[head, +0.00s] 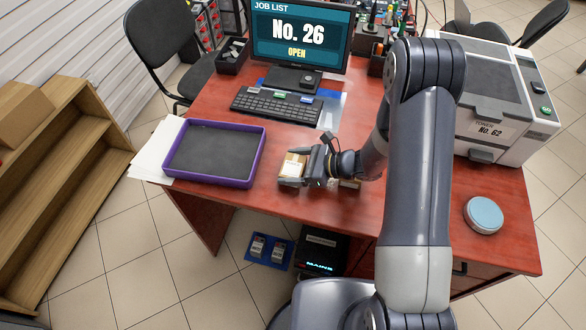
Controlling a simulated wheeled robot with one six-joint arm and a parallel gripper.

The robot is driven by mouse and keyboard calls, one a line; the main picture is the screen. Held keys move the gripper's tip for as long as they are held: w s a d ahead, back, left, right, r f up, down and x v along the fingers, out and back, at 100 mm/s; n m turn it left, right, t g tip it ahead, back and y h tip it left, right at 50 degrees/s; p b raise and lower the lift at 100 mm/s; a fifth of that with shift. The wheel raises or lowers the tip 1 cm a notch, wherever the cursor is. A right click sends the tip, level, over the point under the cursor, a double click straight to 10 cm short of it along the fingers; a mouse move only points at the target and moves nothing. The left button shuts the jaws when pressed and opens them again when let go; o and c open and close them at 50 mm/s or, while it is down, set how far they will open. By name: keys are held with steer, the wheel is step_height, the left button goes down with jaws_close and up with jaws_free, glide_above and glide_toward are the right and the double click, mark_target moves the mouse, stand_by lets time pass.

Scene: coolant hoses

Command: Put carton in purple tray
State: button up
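The carton (293,167) is a small brown box with a pale label on top. It is over the red desk near the front edge, to the right of the purple tray. My gripper (296,167) reaches in from the right, with one finger along the carton's far side and one along its near side. I cannot tell whether the fingers press on it or whether it is off the desk. The purple tray (256,156) has a dark grey floor and is empty. It lies on the desk's left part.
White papers (156,152) lie under the tray's left side. A keyboard (277,104) and monitor (300,40) stand behind. A brown item (350,184) is partly hidden under my wrist. A printer (490,100) and round light-blue-topped tin (484,215) are at right. Desk between tray and carton is clear.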

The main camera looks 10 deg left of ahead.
steer(key=c, duration=0.7)
steer(key=shift+o, duration=0.2)
steer(key=shift+r, duration=0.15)
